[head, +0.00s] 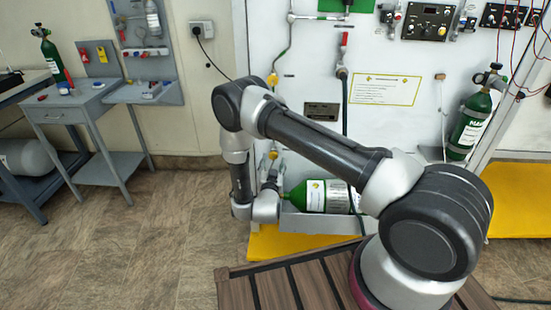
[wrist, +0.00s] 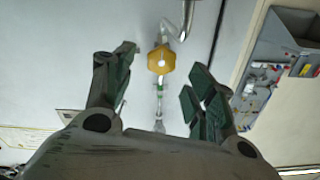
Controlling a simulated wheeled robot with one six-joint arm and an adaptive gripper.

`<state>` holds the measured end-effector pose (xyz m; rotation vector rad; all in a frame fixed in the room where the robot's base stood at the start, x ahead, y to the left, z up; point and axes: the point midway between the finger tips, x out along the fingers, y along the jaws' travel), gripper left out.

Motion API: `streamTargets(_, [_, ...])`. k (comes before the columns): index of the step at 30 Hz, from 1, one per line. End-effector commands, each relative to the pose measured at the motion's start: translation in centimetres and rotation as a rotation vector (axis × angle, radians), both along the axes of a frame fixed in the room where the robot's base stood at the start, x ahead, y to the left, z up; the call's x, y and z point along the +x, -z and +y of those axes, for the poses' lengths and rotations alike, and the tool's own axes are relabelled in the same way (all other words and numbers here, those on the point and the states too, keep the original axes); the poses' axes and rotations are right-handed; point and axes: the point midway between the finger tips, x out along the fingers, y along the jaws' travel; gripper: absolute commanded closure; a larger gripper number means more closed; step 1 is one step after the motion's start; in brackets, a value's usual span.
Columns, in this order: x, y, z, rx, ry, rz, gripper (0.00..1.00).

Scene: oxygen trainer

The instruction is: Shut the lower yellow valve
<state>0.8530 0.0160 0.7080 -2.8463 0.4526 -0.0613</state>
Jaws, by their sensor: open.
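The lower yellow valve (head: 273,154) sits on a thin vertical pipe on the white panel. The upper yellow valve (head: 272,78) is higher on the same line. In the wrist view, which looks upside down, a yellow valve knob (wrist: 161,62), apparently the lower one, lies between the fingertips in the picture. My gripper (wrist: 160,73) is open, with one finger on each side of the knob and nothing held. The gap in depth to the knob is hard to judge. In the head view the gripper is low by the panel, partly hidden by my arm.
A green cylinder (head: 317,196) lies in a grey tray just right of my wrist. A dark hose (head: 345,110) runs down the panel. A yellow platform (head: 265,244) lies below. A grey side table (head: 72,102) stands left, with open floor between.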

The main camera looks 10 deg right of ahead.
Motion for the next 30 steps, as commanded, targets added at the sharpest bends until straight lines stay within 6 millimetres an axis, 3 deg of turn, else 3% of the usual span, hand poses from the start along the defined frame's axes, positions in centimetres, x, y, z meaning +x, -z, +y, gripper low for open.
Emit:
streamTargets(7, [3.5, 0.0, -1.2, 0.0, 0.001, -0.001, 0.44])
streamTargets(18, [4.2, 0.0, -1.4, 0.0, -0.001, 0.002, 0.44])
streamTargets(25, [4.2, 0.0, -1.3, 0.0, -0.001, 0.002, 0.86])
streamTargets(26, [4.2, 0.0, -1.3, 0.0, -0.001, 0.002, 0.9])
streamTargets(30, [4.2, 0.0, -1.3, 0.001, -0.001, 0.0, 0.9])
